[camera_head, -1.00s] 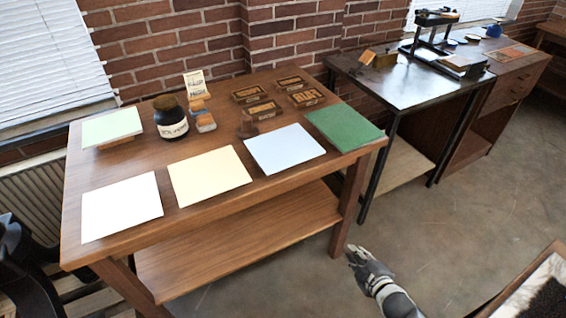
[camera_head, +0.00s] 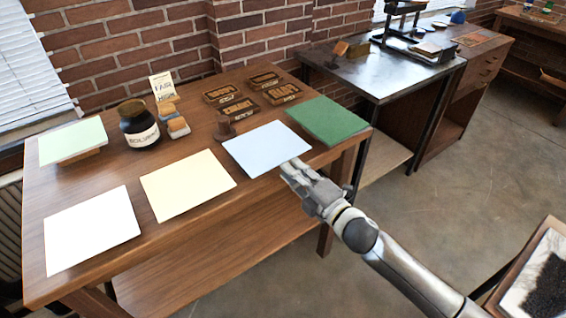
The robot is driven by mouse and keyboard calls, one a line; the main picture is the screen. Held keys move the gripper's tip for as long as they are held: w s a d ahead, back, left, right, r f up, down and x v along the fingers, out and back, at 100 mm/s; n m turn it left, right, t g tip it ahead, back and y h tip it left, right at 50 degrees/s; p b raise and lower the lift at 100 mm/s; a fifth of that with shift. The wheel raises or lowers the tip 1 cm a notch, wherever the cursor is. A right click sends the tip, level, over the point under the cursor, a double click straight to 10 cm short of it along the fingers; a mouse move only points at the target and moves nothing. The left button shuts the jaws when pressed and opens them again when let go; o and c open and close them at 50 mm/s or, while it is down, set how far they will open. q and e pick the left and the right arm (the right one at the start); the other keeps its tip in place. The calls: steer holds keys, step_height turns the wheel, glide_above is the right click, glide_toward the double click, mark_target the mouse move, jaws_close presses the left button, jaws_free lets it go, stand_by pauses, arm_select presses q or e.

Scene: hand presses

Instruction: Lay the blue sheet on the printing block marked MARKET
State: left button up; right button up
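The blue sheet (camera_head: 262,149) lies flat on the wooden table near its front edge, between the cream sheet and the green one. My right gripper (camera_head: 292,170) reaches in from the lower right, its fingertips at the sheet's front right edge. I cannot tell whether the fingers are open or shut on it. Several printing blocks stand in dark trays at the back of the table: back left (camera_head: 221,92), back right (camera_head: 264,80), front right (camera_head: 281,93) and front left (camera_head: 238,107). Their lettering is too small to read, so I cannot tell which is MARKET. My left gripper is not in view.
A white sheet (camera_head: 92,228), cream sheet (camera_head: 187,184), green sheet (camera_head: 327,120) and pale green pad (camera_head: 73,141) lie around. A hand press (camera_head: 402,28) is on the far bench.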

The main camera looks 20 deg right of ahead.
mark_target(284, 154)
steer(key=shift+x, duration=2.25)
jaws_close()
step_height(284, 154, up, 3)
steer(key=p, duration=0.3)
steer(key=shift+r, duration=0.1)
steer(key=s+d+r+p, duration=0.2)
steer(key=s+p, duration=0.1)
steer(key=s, duration=0.3)
steer(key=shift+s+d+r+p, duration=0.3)
steer(key=shift+s+r+p, duration=0.05)
steer(key=shift+r+p, duration=0.05)
